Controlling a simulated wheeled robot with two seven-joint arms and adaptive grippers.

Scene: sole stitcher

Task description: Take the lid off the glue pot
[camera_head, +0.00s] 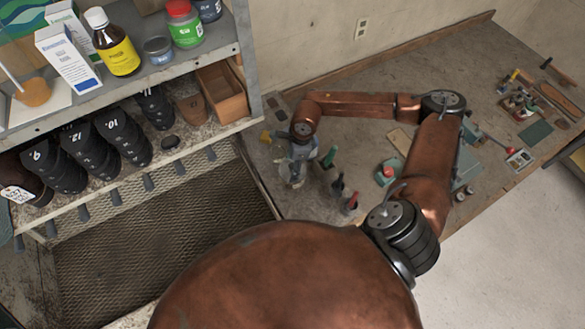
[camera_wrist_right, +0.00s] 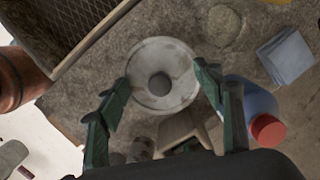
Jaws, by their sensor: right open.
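In the right wrist view, a round pale grey lid (camera_wrist_right: 145,67) with a dark round knob (camera_wrist_right: 159,84) lies between the fingers. It looks like the glue pot's lid, seen from above, and it hides the pot below. My right gripper (camera_wrist_right: 162,82) is open, with one green finger on each side of the lid. I cannot tell whether the fingers touch it. In the head view, my right gripper (camera_head: 297,158) is over the workbench beside the shelf, and it partly hides a pale pot (camera_head: 291,175) there. My left gripper is not in view.
A blue bottle with a red cap (camera_wrist_right: 268,130) stands close beside the right finger. A blue-grey block (camera_wrist_right: 286,56) lies farther right. In the head view, a shelf (camera_head: 180,75) with bottles is left of the workbench (camera_head: 340,110), and several small tools stand right of the gripper.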

